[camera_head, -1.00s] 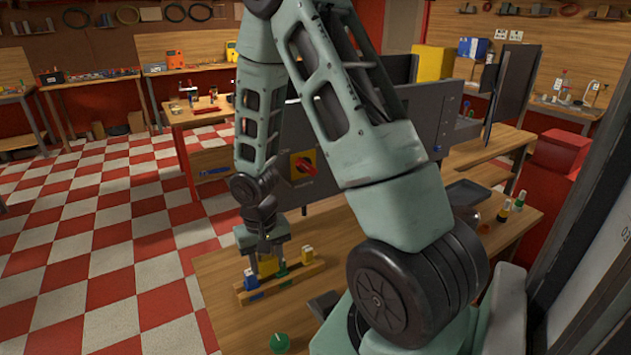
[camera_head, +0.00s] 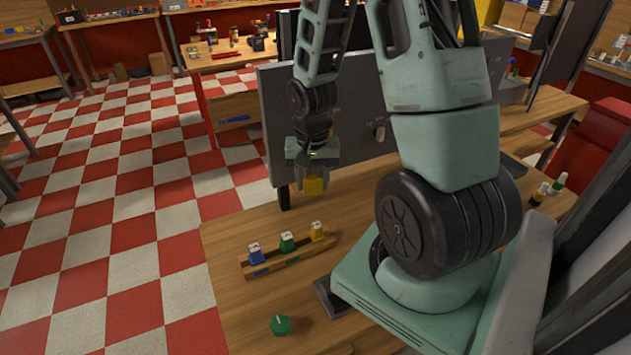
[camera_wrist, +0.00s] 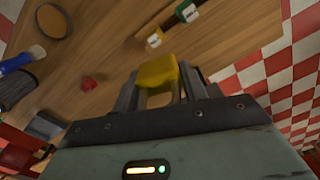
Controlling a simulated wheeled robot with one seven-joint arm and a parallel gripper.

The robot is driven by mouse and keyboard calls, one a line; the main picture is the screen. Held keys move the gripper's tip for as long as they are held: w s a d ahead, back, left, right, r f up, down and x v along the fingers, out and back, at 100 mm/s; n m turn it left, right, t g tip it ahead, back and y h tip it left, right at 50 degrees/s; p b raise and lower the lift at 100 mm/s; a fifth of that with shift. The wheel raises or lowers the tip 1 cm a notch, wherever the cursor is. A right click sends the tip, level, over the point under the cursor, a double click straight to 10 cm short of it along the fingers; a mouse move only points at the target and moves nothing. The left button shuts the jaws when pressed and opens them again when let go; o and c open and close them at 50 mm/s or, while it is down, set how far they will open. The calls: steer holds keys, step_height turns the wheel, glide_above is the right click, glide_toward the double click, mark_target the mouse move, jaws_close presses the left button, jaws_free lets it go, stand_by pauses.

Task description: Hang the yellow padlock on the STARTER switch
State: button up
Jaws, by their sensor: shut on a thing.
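My gripper (camera_head: 312,183) is shut on the yellow padlock (camera_head: 314,186) and holds it above the table, beyond the wooden rack and near the left end of the grey panel (camera_head: 272,118). In the wrist view the yellow padlock (camera_wrist: 157,71) sits between the fingers of my gripper (camera_wrist: 158,92), with its shackle toward the palm. The red-and-yellow switch on the panel does not show now; my arm covers part of the panel. A small knob (camera_head: 379,131) shows farther right, its label unreadable.
The wooden rack (camera_head: 293,262) holds a blue padlock (camera_head: 255,257), a green padlock (camera_head: 287,245) and another yellow one (camera_head: 318,233). A green round object (camera_head: 280,325) lies near the table's front edge. Small bottles (camera_head: 540,194) stand at right. The table between rack and panel is clear.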

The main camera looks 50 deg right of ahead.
steer(key=w+d+f, duration=0.1)
steer(key=w+d, duration=0.2)
steer(key=w, duration=0.4)
steer(key=shift+w+d+f, duration=0.3)
steer(key=shift+w, duration=0.05)
stand_by(0.6)
stand_by(0.7)
steer(key=o, duration=1.1)
step_height(320, 180, up, 17)
steer(key=b, duration=0.3)
steer(key=shift+r+b, duration=0.15)
steer(key=shift+b, duration=0.15)
